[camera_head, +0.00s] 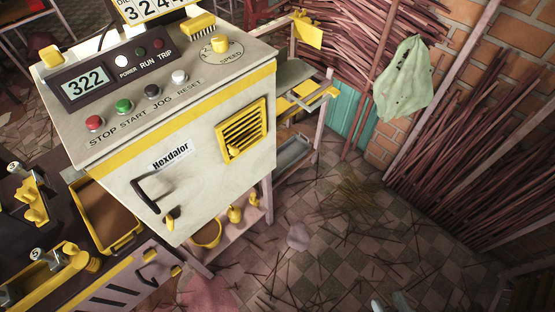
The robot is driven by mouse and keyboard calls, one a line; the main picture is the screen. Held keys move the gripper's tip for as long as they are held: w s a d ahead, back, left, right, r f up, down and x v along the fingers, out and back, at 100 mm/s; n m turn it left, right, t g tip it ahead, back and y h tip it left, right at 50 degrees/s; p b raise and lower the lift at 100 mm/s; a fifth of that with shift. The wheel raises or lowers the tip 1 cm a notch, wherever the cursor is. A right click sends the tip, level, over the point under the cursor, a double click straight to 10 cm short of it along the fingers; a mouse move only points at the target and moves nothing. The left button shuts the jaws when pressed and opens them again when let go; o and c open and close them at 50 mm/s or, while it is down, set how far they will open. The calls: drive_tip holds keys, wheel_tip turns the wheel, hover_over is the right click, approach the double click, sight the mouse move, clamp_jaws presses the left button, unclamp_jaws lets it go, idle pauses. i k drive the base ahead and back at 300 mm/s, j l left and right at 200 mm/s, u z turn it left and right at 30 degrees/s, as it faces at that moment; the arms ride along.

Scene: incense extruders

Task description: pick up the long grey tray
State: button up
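A long grey tray (292,152) shows low beside the right side of the control cabinet, among the pale frame legs. The cabinet hides its left end, so I cannot see its full length. It looks like a shallow open trough. I see no clear view of my gripper. A pale shape (401,301) is cut off at the bottom edge, and I cannot tell what it is.
The control cabinet (170,140) stands large at the left and centre. A yellow-rimmed bin (108,222) is at lower left. Bundles of sticks (470,185) lean on the brick wall at right, with a green cloth (404,80) hanging. Loose sticks litter the mostly open tiled floor (350,235).

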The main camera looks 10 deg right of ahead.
sight(294, 149)
drive_tip(key=l, duration=0.3)
drive_tip(key=i+l, duration=0.2)
drive_tip(key=i, duration=0.35)
drive_tip(key=i+l+z, duration=0.1)
drive_tip(key=i+l, duration=0.15)
drive_tip(key=i, duration=0.35)
drive_tip(key=i+l, duration=0.15)
drive_tip(key=i, duration=0.4)
drive_tip(key=i+l+z, duration=0.15)
drive_tip(key=i, duration=0.45)
